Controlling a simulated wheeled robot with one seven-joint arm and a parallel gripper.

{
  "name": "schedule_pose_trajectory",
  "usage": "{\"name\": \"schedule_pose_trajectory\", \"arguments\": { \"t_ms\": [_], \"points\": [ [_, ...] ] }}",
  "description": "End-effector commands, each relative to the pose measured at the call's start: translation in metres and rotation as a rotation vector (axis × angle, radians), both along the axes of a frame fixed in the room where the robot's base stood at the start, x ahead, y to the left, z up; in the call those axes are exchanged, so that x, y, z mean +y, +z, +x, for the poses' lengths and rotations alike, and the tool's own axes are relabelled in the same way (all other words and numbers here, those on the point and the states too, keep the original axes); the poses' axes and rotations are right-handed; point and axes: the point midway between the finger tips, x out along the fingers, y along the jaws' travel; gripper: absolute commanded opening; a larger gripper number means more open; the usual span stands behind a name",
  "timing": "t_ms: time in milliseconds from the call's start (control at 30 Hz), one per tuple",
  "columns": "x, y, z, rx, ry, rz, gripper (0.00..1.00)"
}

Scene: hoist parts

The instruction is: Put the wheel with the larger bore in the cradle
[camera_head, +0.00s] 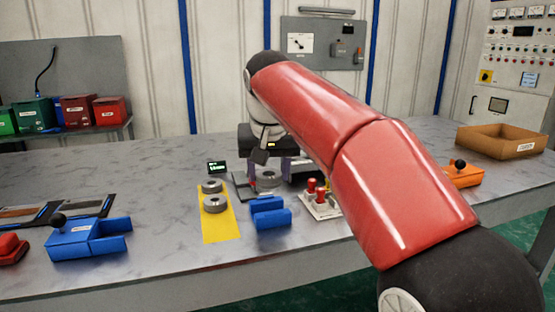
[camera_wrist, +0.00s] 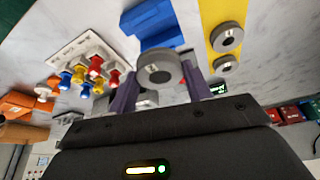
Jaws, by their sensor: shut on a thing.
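My gripper (camera_wrist: 158,90) has its two purple fingers shut on a grey wheel (camera_wrist: 160,68), which also shows in the head view (camera_head: 268,180). The held wheel has a dark bore facing the wrist camera. It is above the table, just behind a blue block with a channel, apparently the cradle (camera_head: 268,214), also in the wrist view (camera_wrist: 152,22). No wheel shows in the cradle. Two more grey wheels, a rear one (camera_head: 212,186) and a front one (camera_head: 215,204), lie on a yellow mat (camera_head: 220,230) left of the cradle. I cannot tell surely which bore is largest.
A small display (camera_head: 217,167) stands behind the mat. A board with red-topped pegs (camera_head: 320,203) is right of the cradle. A blue fixture with a black knob (camera_head: 88,238) is at left, an orange one (camera_head: 463,175) at right, near a cardboard tray (camera_head: 500,140). The front table strip is clear.

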Motion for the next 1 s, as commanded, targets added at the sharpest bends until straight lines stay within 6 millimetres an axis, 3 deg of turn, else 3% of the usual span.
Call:
{"name": "schedule_pose_trajectory", "arguments": {
  "t_ms": [200, 500, 1000],
  "points": [
    [-0.001, -0.027, 0.0, -0.001, -0.001, 0.0, 0.17],
    [-0.001, -0.047, 0.0, -0.003, -0.002, 0.001, 0.17],
    [-0.001, -0.051, 0.0, -0.002, -0.002, 0.001, 0.17]
  ]
}}
